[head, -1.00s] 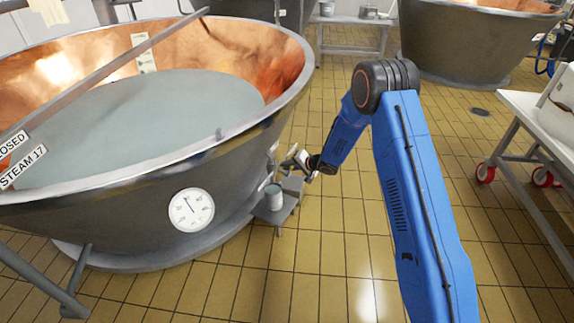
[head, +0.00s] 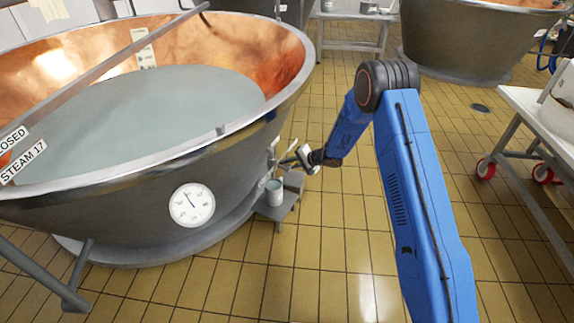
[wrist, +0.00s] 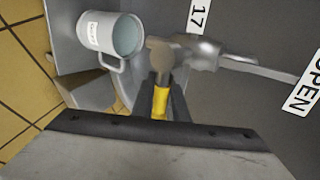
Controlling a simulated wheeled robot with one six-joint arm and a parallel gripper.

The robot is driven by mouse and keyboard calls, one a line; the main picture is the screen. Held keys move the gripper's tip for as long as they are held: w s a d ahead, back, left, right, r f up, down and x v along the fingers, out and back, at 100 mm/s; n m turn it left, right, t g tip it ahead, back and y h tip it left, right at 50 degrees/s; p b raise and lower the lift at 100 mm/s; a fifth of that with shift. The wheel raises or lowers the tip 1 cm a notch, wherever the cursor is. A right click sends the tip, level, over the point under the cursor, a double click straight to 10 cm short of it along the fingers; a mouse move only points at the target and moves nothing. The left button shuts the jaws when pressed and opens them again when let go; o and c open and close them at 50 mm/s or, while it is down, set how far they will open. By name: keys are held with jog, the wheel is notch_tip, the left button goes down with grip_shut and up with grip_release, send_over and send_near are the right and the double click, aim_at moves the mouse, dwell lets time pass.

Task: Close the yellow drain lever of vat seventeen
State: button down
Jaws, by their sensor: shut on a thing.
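Vat seventeen (head: 120,215) is the large copper-lined vat at the left of the head view, filled with pale liquid. In the wrist view its grey metal drain valve (wrist: 205,54) sticks out beside a "17" label (wrist: 198,15) and an "OPEN" label (wrist: 303,92). The yellow drain lever (wrist: 160,101) is attached to the valve and sits between the fingers of my gripper (wrist: 163,98). My gripper is shut on the lever. In the head view my gripper (head: 304,156) is at the vat's right side, where the lever is too small to make out.
A white mug (wrist: 106,36) stands close to the valve; it also shows in the head view (head: 274,192) on a small grey stand (head: 282,211). A dial gauge (head: 192,205) is on the vat wall. A wheeled white table (head: 530,110) is at the right. Tiled floor between is clear.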

jog(key=c, duration=2)
grip_release()
jog(key=shift+w+d, duration=0.1)
jog(key=shift+w, duration=0.05)
jog(key=v, duration=1.7)
jog(key=shift+d+r, duration=0.1)
